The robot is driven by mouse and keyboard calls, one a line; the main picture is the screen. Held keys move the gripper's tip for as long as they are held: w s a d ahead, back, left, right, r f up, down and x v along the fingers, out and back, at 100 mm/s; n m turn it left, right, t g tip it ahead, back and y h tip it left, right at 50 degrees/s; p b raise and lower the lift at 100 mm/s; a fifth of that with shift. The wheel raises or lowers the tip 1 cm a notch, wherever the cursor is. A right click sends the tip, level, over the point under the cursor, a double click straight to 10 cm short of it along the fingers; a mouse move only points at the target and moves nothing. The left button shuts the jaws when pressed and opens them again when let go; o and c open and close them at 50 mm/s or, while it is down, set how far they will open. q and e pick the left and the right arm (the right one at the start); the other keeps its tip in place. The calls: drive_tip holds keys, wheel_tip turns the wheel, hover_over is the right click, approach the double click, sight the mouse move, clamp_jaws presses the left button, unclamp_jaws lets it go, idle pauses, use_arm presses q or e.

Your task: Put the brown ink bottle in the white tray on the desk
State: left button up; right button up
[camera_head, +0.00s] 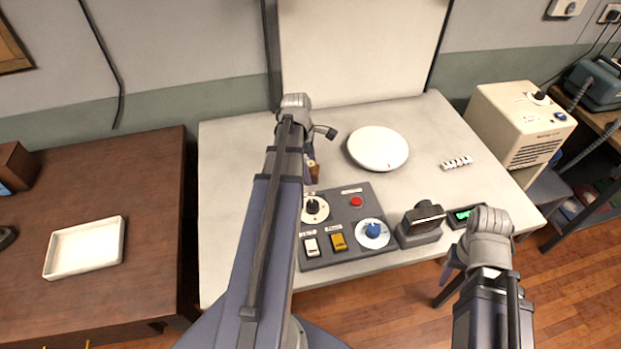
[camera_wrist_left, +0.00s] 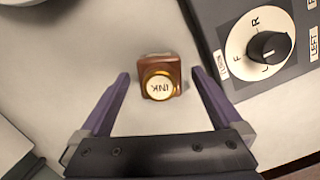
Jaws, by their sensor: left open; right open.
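The brown ink bottle (camera_head: 314,172) stands upright on the light desk, partly hidden behind my left arm in the head view. The left wrist view shows its gold-rimmed cap marked INK (camera_wrist_left: 160,86). My left gripper (camera_wrist_left: 159,78) is open, with one finger on each side of the bottle and gaps between them. In the head view the left fingers are mostly hidden by the arm. The white tray (camera_head: 85,270) lies empty on the dark wooden desk at the left.
A control panel (camera_head: 345,240) with knobs and switches is close beside the bottle. A round white plate (camera_head: 378,148) lies behind it to the right. A black device (camera_head: 423,222) and a cream box (camera_head: 518,122) are further right. A gap separates the two desks.

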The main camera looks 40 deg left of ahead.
use_arm(q)
drive_tip(key=shift+d+f+b, duration=0.1)
drive_tip(key=shift+f+b, duration=0.2)
drive_tip(key=shift+f, duration=0.45)
drive_tip(key=shift+r, duration=0.1)
clamp_jaws()
